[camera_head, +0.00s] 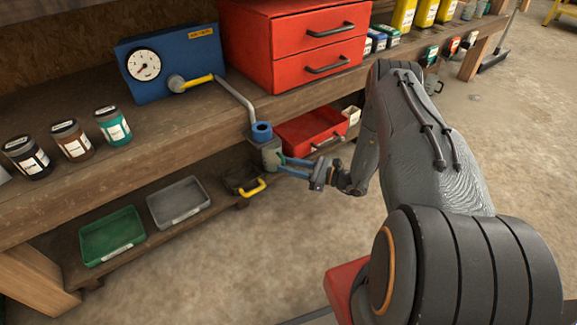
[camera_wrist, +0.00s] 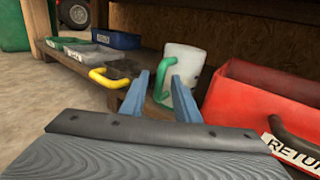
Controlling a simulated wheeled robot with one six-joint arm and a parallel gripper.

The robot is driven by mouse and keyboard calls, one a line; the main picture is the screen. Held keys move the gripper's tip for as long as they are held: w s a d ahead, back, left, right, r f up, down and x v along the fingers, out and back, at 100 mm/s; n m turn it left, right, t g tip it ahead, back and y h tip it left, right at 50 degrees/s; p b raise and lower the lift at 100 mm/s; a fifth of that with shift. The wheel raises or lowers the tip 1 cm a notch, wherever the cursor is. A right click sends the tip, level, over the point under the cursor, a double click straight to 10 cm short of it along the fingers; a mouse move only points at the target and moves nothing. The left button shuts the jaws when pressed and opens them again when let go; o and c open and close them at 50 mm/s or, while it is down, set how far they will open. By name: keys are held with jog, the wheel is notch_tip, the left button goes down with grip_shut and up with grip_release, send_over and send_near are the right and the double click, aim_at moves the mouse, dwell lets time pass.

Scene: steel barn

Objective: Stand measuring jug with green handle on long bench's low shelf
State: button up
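The pale measuring jug (camera_head: 271,154) with its green handle sits upright at the long bench's low shelf (camera_head: 172,235), between a black item with a yellow handle and a red tray. In the wrist view the jug (camera_wrist: 184,66) shows whole, with its green handle (camera_wrist: 160,82) turned toward me. My gripper (camera_head: 286,165) has its two blue fingers apart at the handle, one on each side of it. In the wrist view the gripper (camera_wrist: 159,80) has the handle between its fingertips. I cannot tell whether the jug's base touches the shelf.
Green (camera_head: 112,235) and grey (camera_head: 179,202) trays lie left on the low shelf. The yellow handle (camera_wrist: 108,78) is close left of my fingers, and the red tray (camera_wrist: 265,95) close right. A spout with a blue end (camera_head: 262,131) hangs near the jug. The floor in front is clear.

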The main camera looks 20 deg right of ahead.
jog(key=p+v, duration=0.3)
jog(key=v, duration=0.9)
jog(key=shift+r, duration=0.15)
